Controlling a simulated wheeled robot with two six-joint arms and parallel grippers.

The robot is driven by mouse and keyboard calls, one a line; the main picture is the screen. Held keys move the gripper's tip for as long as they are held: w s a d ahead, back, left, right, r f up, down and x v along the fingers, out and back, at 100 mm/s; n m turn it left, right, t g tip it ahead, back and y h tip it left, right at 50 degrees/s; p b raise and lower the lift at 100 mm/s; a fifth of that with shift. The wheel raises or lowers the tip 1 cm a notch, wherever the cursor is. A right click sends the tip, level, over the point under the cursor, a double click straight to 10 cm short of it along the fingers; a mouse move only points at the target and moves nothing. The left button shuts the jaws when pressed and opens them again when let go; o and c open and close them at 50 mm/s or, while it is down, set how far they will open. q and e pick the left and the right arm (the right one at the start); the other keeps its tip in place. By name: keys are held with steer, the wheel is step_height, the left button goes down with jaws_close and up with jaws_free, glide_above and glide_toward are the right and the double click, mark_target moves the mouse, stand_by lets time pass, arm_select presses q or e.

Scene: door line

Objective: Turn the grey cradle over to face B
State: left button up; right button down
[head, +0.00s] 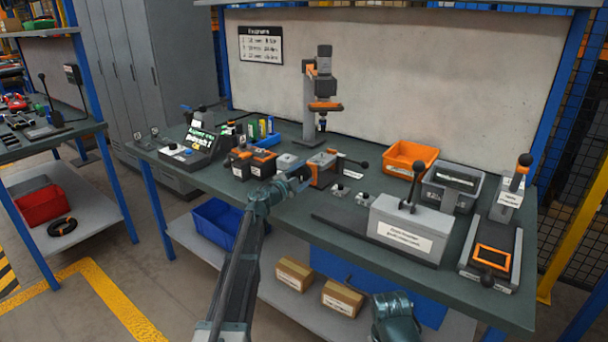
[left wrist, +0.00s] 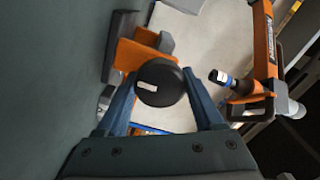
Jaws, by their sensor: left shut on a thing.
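The grey cradle (head: 321,170), a dark grey unit with orange parts, appears to sit on the green bench in the head view, with a black ball-ended lever (head: 363,164) at its right. My left gripper (head: 302,178) is at its left side. In the left wrist view a black ball knob (left wrist: 158,87) with a white mark sits between the fingers, which are shut on it. Orange and grey parts (left wrist: 135,54) show just behind the knob. I cannot read a face letter on the cradle.
Orange-and-dark units (head: 240,164) and a grey block (head: 287,161) stand left of the cradle. An orange-and-black press (head: 323,90) rises behind it. A grey lever box (head: 405,228), an orange bin (head: 408,157) and a grey bin (head: 452,186) stand to the right.

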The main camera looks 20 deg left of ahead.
stand_by(0.5)
arm_select(q)
steer(key=o, duration=1.4)
steer(key=shift+c, duration=0.2)
steer(key=shift+s, duration=0.1)
steer(key=v, duration=1.3)
steer(key=shift+s+a, duration=0.15)
steer(key=shift+s, duration=0.2)
